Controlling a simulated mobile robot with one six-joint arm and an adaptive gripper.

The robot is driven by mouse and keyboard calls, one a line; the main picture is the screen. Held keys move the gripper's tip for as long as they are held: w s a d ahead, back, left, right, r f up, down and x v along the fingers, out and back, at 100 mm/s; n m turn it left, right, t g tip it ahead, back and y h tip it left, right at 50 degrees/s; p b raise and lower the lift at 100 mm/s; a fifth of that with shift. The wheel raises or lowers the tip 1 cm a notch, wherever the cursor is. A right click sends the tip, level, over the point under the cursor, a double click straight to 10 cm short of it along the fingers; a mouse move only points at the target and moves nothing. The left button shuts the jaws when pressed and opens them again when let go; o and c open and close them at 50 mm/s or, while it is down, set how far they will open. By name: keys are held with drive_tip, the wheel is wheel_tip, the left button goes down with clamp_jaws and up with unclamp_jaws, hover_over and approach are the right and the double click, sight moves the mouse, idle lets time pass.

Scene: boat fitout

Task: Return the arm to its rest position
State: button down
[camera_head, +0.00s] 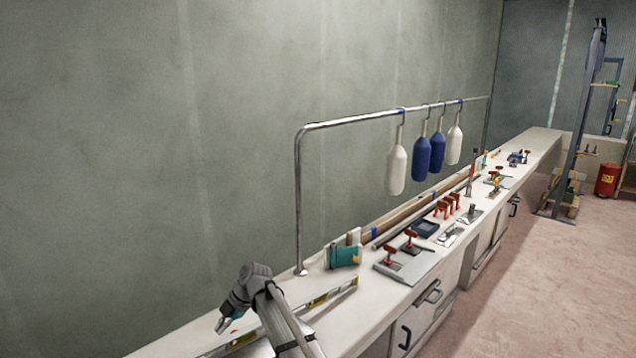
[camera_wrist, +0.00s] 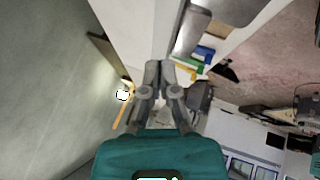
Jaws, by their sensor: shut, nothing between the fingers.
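My gripper (camera_head: 222,324) is at the lower left of the head view, over the near end of the long white bench (camera_head: 190,335). My grey arm bends down to it from the bottom of the picture. In the wrist view my gripper (camera_wrist: 160,66) shows in the middle, with its two grey fingers together and nothing visible between them. The teal gripper body fills the bottom of that view. A yellow spirit level (camera_head: 330,297) lies on the bench, partly behind my arm.
A metal rail (camera_head: 350,122) stands on the bench with white and blue fenders (camera_head: 397,170) hanging from it. A teal box (camera_head: 345,256), red-handled clamps (camera_head: 410,240) and a dark tray (camera_head: 425,228) lie along the bench.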

drive_tip(key=s+d+f+m+h, duration=0.1)
drive_tip(key=s+d+m, duration=0.4)
drive_tip(key=d+m, duration=0.5)
drive_tip(key=s+d+f+m+t+h, duration=0.1)
drive_tip(key=s+d+m, duration=0.5)
drive_tip(key=d, duration=1.3)
drive_tip(key=s+d+f+m+t+h, duration=0.1)
drive_tip(key=s+d+m+h, duration=0.3)
drive_tip(key=d+m, duration=0.9)
drive_tip(key=shift+s+d+f+m+h+b, duration=0.35)
drive_tip(key=shift+s+d+f, duration=0.45)
drive_tip(key=shift+d, duration=0.3)
